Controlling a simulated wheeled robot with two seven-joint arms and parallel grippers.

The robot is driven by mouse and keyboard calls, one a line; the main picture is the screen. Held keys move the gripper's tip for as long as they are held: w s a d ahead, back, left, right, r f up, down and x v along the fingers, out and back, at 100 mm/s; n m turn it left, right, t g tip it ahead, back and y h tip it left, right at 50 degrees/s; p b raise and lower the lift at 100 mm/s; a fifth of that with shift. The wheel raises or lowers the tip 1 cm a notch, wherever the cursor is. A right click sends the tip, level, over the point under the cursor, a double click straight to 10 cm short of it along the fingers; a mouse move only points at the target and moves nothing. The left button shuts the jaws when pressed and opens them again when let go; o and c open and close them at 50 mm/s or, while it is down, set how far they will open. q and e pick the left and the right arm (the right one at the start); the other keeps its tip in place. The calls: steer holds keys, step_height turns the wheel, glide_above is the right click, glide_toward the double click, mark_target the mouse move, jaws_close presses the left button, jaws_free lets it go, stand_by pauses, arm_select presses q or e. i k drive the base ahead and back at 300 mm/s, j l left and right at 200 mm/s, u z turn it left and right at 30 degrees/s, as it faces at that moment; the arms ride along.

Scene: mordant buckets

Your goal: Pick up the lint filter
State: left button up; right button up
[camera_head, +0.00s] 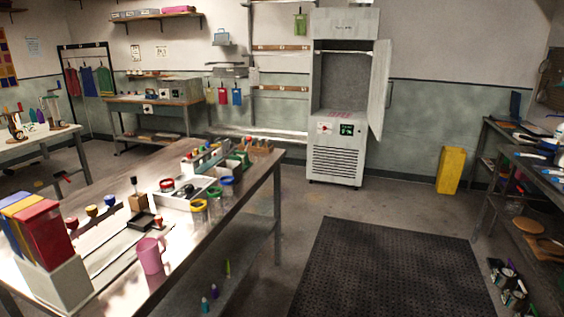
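I cannot make out the lint filter for certain. A tall grey cabinet (337,165) stands against the back wall with its door (379,90) swung open to the right. A small reddish-pink patch (342,114) shows on the floor of its open compartment, too small to identify. Below it are a control panel (338,128) and a slatted grille. Neither of my grippers is in view.
A long metal table (262,172) at left holds jars, a pink jug (150,255) and coloured binders. A dark mat (390,270) lies on the floor. A yellow bin (451,170) stands by the back wall. A cluttered bench (497,130) lines the right. Floor before the cabinet is clear.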

mark_target(221, 36)
steer(key=i+l+z, duration=0.3)
steer(key=i, duration=0.65)
steer(key=i+j+z, duration=0.15)
steer(key=i+z, duration=0.15)
steer(key=i, duration=2.5)
steer(key=i+u, duration=0.3)
steer(key=i, duration=0.35)
steer(key=i+u, duration=0.3)
steer(key=i, duration=0.35)
steer(key=i+l+u, duration=0.3)
steer(key=i, duration=0.3)
steer(key=i+j+u, duration=0.3)
steer(key=i, duration=0.5)
steer(key=i+l+u, duration=0.15)
steer(key=i+u, duration=0.15)
steer(key=i, duration=0.5)
steer(key=i+l+u, duration=0.3)
steer(key=i, duration=0.5)
steer(key=i+j, duration=0.05)
steer(key=j, duration=0.05)
